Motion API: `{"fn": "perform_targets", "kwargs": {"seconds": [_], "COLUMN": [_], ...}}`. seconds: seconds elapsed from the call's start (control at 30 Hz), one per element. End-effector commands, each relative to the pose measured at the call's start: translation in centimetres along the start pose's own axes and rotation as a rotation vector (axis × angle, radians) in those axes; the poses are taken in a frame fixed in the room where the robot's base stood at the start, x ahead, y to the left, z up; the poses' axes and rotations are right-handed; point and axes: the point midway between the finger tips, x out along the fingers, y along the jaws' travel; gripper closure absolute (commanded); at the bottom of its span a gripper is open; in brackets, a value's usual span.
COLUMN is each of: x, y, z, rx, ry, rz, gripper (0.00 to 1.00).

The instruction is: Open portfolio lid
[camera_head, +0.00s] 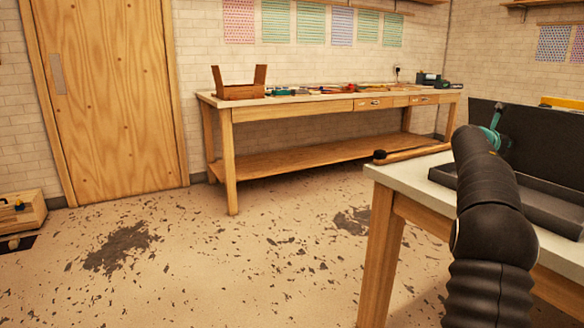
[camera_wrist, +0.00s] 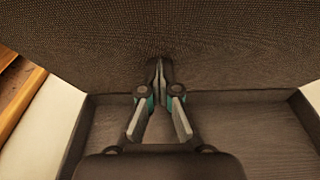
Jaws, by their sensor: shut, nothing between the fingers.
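The portfolio is a dark, shallow case on the near table at the right. Its lid (camera_head: 540,140) stands raised, roughly upright, at the back of its tray (camera_head: 558,214). In the wrist view the lid's dark, textured inner face (camera_wrist: 240,45) fills the top, and the tray's empty floor (camera_wrist: 245,130) lies below. My gripper (camera_wrist: 160,68) is shut and empty, its fingertips together in front of the lid's inner face; whether they touch it I cannot tell. In the head view my arm hides part of the tray, and my gripper (camera_head: 497,115) shows only in part.
The near table (camera_head: 405,178) has a light top, with a wooden-handled tool (camera_head: 410,153) at its back left edge. A yellow item (camera_head: 562,102) shows behind the lid. A long workbench (camera_head: 330,105) with tools stands along the wall. The floor between is open.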

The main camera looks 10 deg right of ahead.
Motion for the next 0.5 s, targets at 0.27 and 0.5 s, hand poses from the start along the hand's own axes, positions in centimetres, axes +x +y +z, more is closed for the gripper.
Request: {"fn": "perform_targets", "kwargs": {"seconds": [0.27, 0.5], "x": [1.7, 3.2], "y": [0.0, 0.0], "z": [0.1, 0.4], "rx": [0.0, 0.001], "ry": [0.0, 0.001], "rz": [0.0, -0.002], "gripper": [1.0, 1.0]}}
